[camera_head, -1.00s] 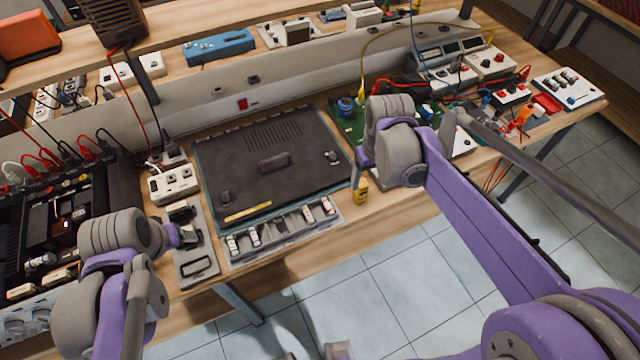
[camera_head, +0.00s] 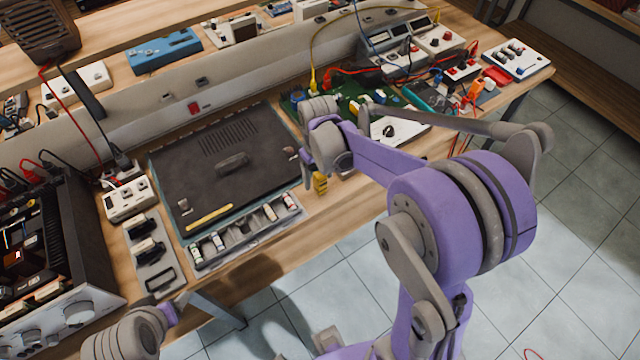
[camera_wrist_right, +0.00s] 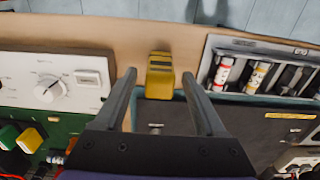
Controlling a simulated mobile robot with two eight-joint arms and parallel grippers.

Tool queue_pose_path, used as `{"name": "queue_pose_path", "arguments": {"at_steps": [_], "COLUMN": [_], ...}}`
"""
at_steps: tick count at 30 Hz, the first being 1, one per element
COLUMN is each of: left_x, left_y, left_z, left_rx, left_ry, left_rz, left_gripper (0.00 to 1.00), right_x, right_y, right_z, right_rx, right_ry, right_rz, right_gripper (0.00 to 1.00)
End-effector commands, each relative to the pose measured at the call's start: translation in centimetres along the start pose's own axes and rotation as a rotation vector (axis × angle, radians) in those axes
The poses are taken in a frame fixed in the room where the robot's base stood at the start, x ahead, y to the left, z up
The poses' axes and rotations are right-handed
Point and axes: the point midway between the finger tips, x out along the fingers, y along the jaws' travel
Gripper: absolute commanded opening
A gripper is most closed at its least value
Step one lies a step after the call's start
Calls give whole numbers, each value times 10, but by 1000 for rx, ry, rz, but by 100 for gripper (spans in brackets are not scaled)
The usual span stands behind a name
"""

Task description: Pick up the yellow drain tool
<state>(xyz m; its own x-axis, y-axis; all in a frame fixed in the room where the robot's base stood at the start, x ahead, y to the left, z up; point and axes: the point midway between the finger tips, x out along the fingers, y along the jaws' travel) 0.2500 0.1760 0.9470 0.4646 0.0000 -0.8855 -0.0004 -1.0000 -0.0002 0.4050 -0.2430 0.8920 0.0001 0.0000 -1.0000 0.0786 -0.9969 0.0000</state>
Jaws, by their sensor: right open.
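The yellow drain tool (camera_head: 320,183) is a small yellow block with dark bands, upright at the bench's front edge, right of the black panel. In the right wrist view the yellow tool (camera_wrist_right: 160,76) lies between the fingertips. My right gripper (camera_wrist_right: 159,80) is open, one finger on each side of it, with visible gaps. In the head view my right gripper (camera_head: 309,172) is just above and behind the tool, its fingers partly hidden by the wrist. My left gripper (camera_head: 172,312) is at the lower left, far from the tool; its jaws cannot be made out.
A black panel (camera_head: 225,165) with a yellow strip (camera_head: 210,217) lies left of the tool. A grey tray of small cylinders (camera_head: 245,235) is in front of it. A white instrument (camera_wrist_right: 52,82) and a green circuit board (camera_wrist_right: 62,128) are close beside my right gripper.

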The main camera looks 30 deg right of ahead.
Motion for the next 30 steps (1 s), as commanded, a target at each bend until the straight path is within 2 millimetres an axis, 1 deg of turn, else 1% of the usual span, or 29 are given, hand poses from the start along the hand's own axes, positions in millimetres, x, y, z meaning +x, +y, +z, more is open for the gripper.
{"name": "queue_pose_path", "arguments": {"at_steps": [1, 3, 7, 10, 15, 16, 20, 21, 23, 24, 26, 27, 28, 30], "left_x": [0, -1, 1, 1, 1, 1, 1, 1, 1, 1, 1, 1, 1, 1], "left_y": [0, 0, 0, 0, 0, 0, 0, 0, 0, 0, 0, 0, 0, 0], "left_z": [-1, -1, 1, 1, 1, 1, 1, 1, 1, 1, 1, 1, 1, 1], "left_rx": [0, 0, 0, 0, 0, 0, 0, 0, 0, 0, 0, 0, 0, 0], "left_ry": [0, 0, -1, -1, -1, -1, -1, -1, -1, -1, -1, -1, -1, -1], "left_rz": [0, 0, 0, 0, 0, 0, 0, 0, 0, 0, 0, 0, 0, 0], "left_gripper": [70, 70, 70, 70, 70, 70, 70, 70, 70, 70, 70, 70, 70, 70], "right_x": [8, 18, 33, 37, 37, 37, 36, 36, 36, 36, 36, 36, 36, 36], "right_y": [1, 1, 1, 1, 1, 1, 1, 1, 1, 1, 1, 1, 1, 1], "right_z": [3, 7, 6, 6, 6, 6, 6, 6, 6, 6, 6, 6, 6, 6], "right_rx": [1, 1, 0, 0, 0, 0, 0, 0, 0, 0, 0, 0, 0, 0], "right_ry": [0, 0, 0, 0, 0, 0, 0, 0, 0, 0, 0, 0, 0, 0], "right_rz": [0, 0, 0, 0, 0, 0, 0, 0, 0, 0, 0, 0, 0, 0], "right_gripper": [72, 72, 72, 72, 72, 71, 47, 40, 29, 22, 11, 4, 0, 0]}}
